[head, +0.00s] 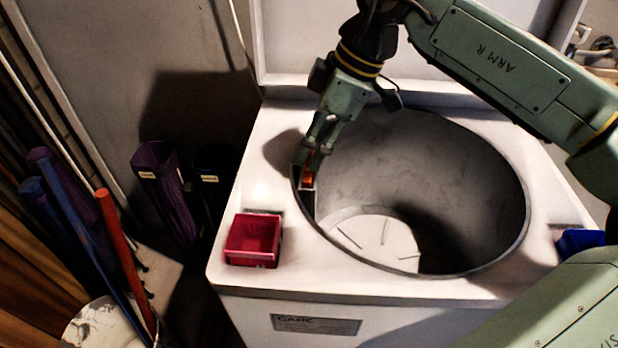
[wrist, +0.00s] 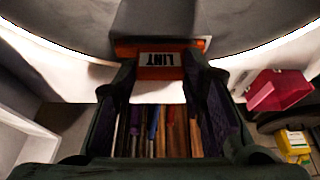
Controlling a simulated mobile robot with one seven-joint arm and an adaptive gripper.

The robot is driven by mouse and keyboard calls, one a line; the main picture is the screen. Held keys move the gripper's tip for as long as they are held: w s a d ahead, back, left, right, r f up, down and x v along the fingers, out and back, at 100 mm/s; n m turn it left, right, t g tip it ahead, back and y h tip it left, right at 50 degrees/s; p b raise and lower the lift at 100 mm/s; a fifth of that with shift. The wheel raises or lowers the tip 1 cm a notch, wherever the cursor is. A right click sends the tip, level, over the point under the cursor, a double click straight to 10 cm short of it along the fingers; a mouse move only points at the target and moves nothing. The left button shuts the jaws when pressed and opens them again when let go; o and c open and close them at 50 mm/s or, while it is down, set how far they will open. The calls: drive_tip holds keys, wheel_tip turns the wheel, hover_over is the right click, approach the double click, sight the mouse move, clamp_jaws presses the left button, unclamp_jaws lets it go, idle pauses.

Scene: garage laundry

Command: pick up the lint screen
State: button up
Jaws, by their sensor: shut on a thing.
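The lint screen (head: 308,174) has an orange top and sits at the left rim of the washer's round drum opening, its dark lower part hanging against the inner wall. In the wrist view its orange handle (wrist: 158,72) carries a white label reading LINT, upside down. My gripper (head: 316,152) comes down from above and is shut on the orange handle. In the wrist view both fingers stand on either side of the handle. The screen's lower end is partly hidden, and I cannot tell whether it is still in its slot.
The white top-loading machine (head: 250,185) has its lid raised behind. A red bin (head: 253,240) sits on its front left corner, and a blue object (head: 580,240) on its right. The drum (head: 450,190) is open with a pale agitator (head: 375,240) inside. Several poles stand in a bucket at left.

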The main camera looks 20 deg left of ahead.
drive_tip(key=c, duration=0.6)
drive_tip(key=shift+r, duration=0.1)
